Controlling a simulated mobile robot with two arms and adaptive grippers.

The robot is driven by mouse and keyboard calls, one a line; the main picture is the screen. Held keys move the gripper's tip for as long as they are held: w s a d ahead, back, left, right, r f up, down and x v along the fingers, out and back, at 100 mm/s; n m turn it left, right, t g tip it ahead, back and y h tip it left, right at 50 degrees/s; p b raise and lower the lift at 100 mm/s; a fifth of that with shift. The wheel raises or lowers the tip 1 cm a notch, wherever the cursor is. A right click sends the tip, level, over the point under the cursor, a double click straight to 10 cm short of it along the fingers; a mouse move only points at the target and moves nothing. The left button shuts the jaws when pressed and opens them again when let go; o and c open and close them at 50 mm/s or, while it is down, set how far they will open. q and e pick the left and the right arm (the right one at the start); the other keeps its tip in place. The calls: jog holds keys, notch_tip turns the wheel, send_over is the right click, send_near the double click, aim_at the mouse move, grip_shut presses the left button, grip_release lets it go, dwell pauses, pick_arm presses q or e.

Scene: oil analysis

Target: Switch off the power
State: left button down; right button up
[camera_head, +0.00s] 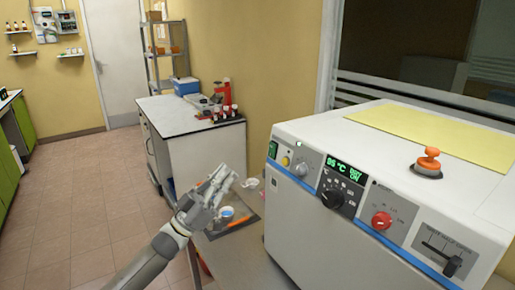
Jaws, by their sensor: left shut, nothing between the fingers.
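The white bench machine (385,160) with a blue stripe fills the right side. At the left of its front panel is a green switch (273,150), with a small yellow button (285,161) beside it. Its green display (341,171) is lit and seems to read 85 °C. The panel also has a black dial (333,197), a red knob (381,220) and a black slider (440,260). My left gripper (228,178) is shut and empty, to the left of the panel and apart from the green switch. My right gripper is out of view.
An orange knob (428,162) and a yellow sheet (440,134) are on top of the machine. Small dishes and a tray (235,225) lie below my left gripper. A white-topped cabinet (180,115) with red-capped bottles stands behind. The tiled floor (80,185) at left is open.

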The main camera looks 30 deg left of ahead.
aim_at(271, 150)
pick_arm(q)
jog(key=w+d+r+p, duration=0.3)
jog(key=w+r+p, duration=0.1)
jog(key=w, duration=0.5)
jog(key=shift+d+r, duration=0.25)
jog(key=shift+d, duration=0.15)
jog(key=shift+w+d, duration=0.1)
jog(key=shift+w, duration=0.15)
jog(key=shift+r, duration=0.1)
